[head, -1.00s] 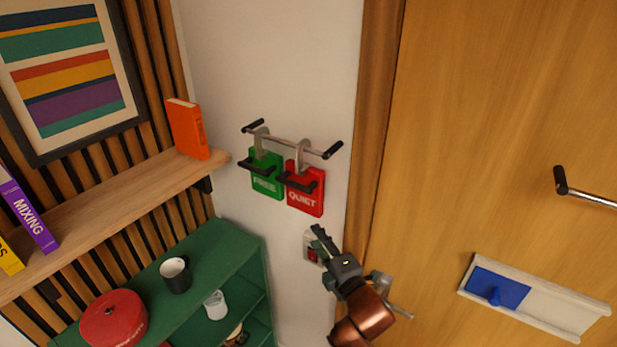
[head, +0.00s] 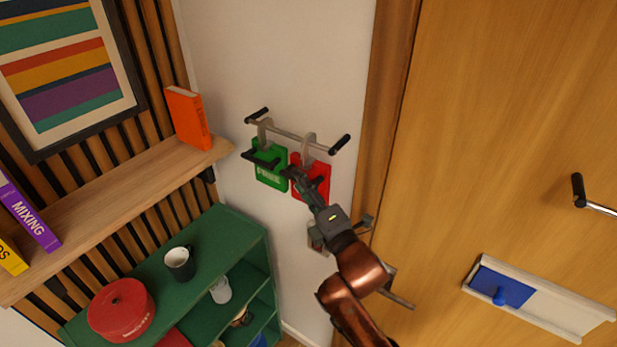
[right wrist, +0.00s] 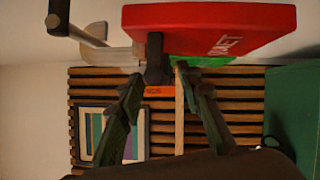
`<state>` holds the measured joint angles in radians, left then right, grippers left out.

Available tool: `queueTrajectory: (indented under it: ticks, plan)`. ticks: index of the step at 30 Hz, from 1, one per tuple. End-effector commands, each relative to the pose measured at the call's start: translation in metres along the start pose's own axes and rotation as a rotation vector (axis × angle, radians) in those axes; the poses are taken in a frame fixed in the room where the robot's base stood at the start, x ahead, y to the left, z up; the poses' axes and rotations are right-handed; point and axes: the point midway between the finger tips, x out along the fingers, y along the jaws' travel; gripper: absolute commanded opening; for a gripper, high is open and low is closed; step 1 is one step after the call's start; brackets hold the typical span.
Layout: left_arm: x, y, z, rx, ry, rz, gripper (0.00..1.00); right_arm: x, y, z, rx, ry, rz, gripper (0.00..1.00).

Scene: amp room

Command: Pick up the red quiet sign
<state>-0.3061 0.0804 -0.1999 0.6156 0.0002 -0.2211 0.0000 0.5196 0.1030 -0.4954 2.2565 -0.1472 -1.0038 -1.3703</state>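The red quiet sign (head: 319,173) hangs from a metal rail (head: 298,138) on the white wall, beside the green FREE sign (head: 270,172). My right gripper (head: 302,182) is in front of the red sign and hides much of its face and lettering. In the right wrist view, the red sign (right wrist: 215,25) is at the top, with a black handle (right wrist: 157,62) sticking out. My right gripper's two fingers (right wrist: 157,80) are apart, with the handle's end between or just beyond their tips. I cannot tell whether they touch it. My left gripper is not in view.
A wooden shelf (head: 120,205) with an orange book (head: 188,118) is at the left. Below it, a green cabinet (head: 215,240) holds a mug (head: 179,263) and a red round box (head: 121,310). A wooden door (head: 510,120) is at the right.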

Motion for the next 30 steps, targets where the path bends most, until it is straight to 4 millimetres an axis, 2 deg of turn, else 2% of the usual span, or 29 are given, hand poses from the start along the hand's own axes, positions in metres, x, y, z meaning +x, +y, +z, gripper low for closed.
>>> queueTrajectory:
  ticks: [3,6,8,21,30]
  plan:
    - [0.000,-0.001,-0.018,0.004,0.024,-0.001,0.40,0.003,0.000,0.000,0.000,0.001,0.001,0.33]
    - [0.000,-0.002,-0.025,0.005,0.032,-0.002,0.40,0.003,0.000,-0.001,0.000,0.002,0.001,0.33]
    - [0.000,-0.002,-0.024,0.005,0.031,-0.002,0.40,0.003,0.000,-0.001,0.000,0.002,0.001,0.32]
    - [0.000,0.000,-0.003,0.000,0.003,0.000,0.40,0.003,0.000,-0.001,0.000,0.002,0.001,0.01]
    - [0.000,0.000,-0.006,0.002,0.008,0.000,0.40,0.003,0.001,-0.001,0.000,0.002,0.003,0.00]
